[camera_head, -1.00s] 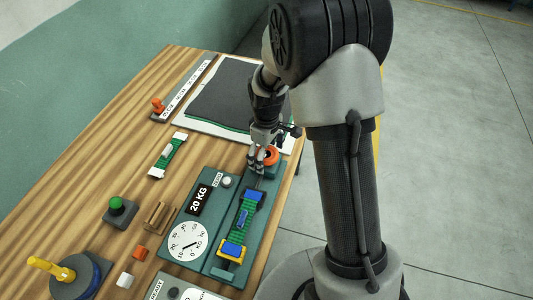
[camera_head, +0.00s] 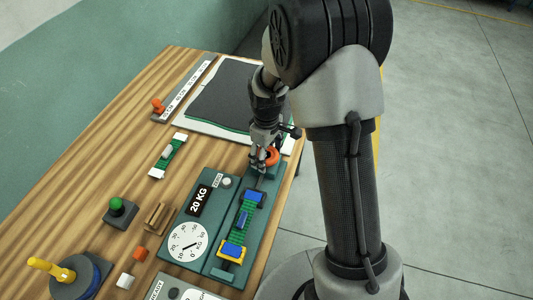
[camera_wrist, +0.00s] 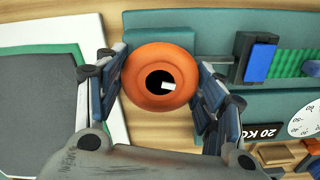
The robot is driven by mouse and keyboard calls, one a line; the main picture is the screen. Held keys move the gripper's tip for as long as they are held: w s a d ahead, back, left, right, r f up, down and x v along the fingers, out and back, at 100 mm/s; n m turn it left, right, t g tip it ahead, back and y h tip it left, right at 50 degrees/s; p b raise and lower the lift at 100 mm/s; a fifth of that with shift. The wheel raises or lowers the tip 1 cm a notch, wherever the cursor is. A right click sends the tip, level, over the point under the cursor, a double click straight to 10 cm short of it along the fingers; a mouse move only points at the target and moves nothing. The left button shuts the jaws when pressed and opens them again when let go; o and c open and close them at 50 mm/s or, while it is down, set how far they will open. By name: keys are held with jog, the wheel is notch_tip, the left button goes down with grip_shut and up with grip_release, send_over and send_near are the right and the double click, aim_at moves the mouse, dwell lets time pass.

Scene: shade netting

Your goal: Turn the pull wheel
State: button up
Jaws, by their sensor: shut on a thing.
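The pull wheel is an orange ring-shaped knob with a dark centre bearing a small white mark (camera_wrist: 135,72). In the wrist view it sits between the two fingers of my gripper (camera_wrist: 160,82), one on each side against its rim. My gripper is shut on it. In the head view the wheel (camera_head: 272,157) shows at the far end of the green tester base (camera_head: 268,225), partly hidden by my gripper (camera_head: 262,164). A green strip with blue clamps (camera_head: 241,222) lies along the base. The dial (camera_head: 188,241) has its needle low on its face.
A dark sheet on a white board (camera_head: 205,125) lies beyond the wheel. A green button box (camera_head: 120,211), a wooden block (camera_head: 159,216), an orange stop (camera_head: 158,106) and a yellow-handled device (camera_head: 75,277) stand to the left. The table's right edge is close to the tester.

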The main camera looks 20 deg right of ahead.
jog(key=m+p, duration=0.1)
jog(key=m, duration=0.4)
jog(key=m+p, duration=0.1)
jog(key=m, duration=0.3)
jog(key=shift+m, duration=0.4)
dwell(0.4)
jog(key=o, duration=1.1)
jog(key=shift+c, duration=0.2)
notch_tip(320, 180, up, 12)
